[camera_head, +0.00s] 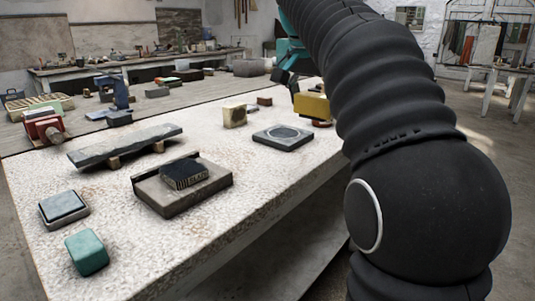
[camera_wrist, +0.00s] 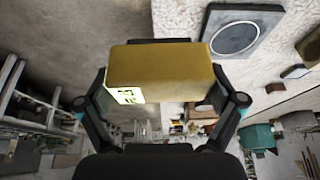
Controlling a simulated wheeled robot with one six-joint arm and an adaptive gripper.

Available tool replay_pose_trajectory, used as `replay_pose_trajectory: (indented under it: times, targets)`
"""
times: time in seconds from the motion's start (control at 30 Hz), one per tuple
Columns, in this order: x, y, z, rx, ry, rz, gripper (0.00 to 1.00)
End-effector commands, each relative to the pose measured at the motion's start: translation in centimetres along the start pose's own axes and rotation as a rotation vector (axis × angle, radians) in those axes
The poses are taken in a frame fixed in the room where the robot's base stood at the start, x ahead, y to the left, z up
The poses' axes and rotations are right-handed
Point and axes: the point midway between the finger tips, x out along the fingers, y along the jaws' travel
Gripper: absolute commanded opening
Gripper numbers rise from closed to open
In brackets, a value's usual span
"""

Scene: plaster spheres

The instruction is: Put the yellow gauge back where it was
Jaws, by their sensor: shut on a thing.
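The yellow gauge (camera_head: 312,106) is a mustard-yellow block in the head view, near the right edge of the stone-topped table. In the wrist view the yellow gauge (camera_wrist: 165,66) has a pale label with dark marks on its lower left. My gripper (camera_wrist: 160,76) is shut on it, one finger on each side. In the head view my gripper (camera_head: 294,88) is partly hidden behind my arm. The gauge appears raised above the tabletop; its exact height is hard to tell.
A grey square plate with a round disc (camera_head: 283,136) lies left of and nearer than the gauge. A beige block (camera_head: 234,116) stands farther left. A dark slab on supports (camera_head: 125,146), a stone block base (camera_head: 200,200) and a green block (camera_head: 86,252) occupy the near left. Bare tabletop lies between them.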

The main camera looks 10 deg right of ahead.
Motion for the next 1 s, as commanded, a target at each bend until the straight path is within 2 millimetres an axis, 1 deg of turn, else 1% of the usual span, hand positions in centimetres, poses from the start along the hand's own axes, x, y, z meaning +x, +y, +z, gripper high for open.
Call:
replay_pose_trajectory:
  times: [0.03, 0.17, 0.4, 0.6, 0.7, 0.83, 1.0]
  targets:
    - [0.6, -0.3, 0.3, -0.002, -0.006, 0.006, 0.65]
    - [1.5, -1.9, 1.3, 0.001, -0.006, 0.008, 0.65]
    - [3.4, -6.3, 4.1, 0.0, -0.007, 0.007, 0.65]
    - [4.8, -9.5, 6.1, 0.002, -0.005, 0.007, 0.65]
    - [5.2, -10.3, 6.7, 0.004, -0.005, 0.007, 0.65]
    - [5.6, -10.8, 7.0, 0.006, -0.005, 0.008, 0.65]
    - [7.7, -10.7, 8.0, 0.005, -0.005, 0.009, 0.65]
